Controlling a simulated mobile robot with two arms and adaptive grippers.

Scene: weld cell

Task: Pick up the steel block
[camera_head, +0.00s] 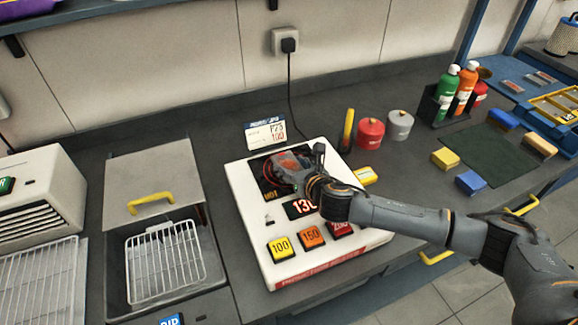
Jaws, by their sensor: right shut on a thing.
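My right gripper (277,176) reaches in from the right, over the dark plate (264,164) of a white heater unit (262,230). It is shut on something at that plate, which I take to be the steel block. The block itself is hidden by the gripper and cannot be made out clearly. I cannot tell if it still touches the plate. My left gripper is not in view.
The heater front has several buttons, including a yellow 100 (281,247) and an orange 150 (311,235). A sign (266,133) stands behind it. Red (370,134) and grey (399,125) canisters stand to the right. A wire basket (163,265) sits in an open bin at left.

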